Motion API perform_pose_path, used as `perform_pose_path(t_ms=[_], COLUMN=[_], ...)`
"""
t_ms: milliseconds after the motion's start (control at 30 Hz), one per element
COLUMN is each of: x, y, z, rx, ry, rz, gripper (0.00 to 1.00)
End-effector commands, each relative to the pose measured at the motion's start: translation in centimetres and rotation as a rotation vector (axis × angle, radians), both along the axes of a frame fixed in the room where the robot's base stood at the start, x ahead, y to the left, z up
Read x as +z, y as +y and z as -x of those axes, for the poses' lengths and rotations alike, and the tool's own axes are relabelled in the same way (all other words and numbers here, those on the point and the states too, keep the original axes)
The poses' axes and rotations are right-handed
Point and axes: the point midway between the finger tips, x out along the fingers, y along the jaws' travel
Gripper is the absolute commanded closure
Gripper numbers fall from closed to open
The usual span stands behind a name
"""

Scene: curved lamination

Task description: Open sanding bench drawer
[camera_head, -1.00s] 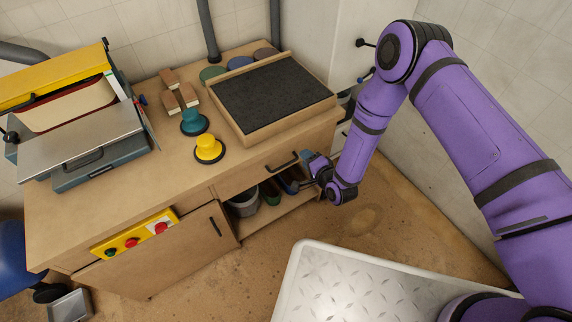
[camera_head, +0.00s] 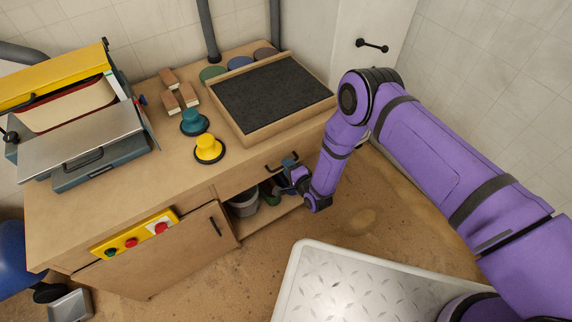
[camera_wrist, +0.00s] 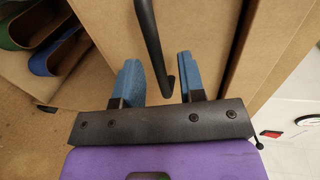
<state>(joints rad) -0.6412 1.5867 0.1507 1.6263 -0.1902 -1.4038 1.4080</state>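The sanding bench (camera_head: 130,190) is a wooden cabinet with a drawer front (camera_head: 245,181) under the right part of its top. The drawer looks closed. Its black bar handle (camera_head: 281,168) also shows in the wrist view (camera_wrist: 150,45), running down between the fingers. My gripper (camera_head: 290,164) is in front of the drawer at the handle. In the wrist view my gripper (camera_wrist: 160,78) is open, with one blue finger on each side of the handle's lower end. The fingers appear apart from the handle.
Below the drawer is an open shelf with a grey bucket (camera_head: 243,203) and sanding belts (camera_wrist: 52,52). A cabinet door (camera_head: 170,250) is at left. Sanders and a dark sanding pad (camera_head: 270,92) stand on top. A metal-plated platform (camera_head: 360,290) is in front.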

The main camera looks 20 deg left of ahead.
Motion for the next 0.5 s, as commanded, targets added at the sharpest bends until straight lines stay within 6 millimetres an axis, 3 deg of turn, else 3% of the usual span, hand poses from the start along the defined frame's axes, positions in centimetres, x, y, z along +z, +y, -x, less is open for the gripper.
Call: perform_pose_path(t_ms=[200,500], x=[-0.39,-0.41], y=[1.15,1.30], z=[-1.06,-1.18], rx=[-0.001,-0.001], ry=[0.000,0.000], rz=[0.001,0.001], gripper=[0.63,0.63])
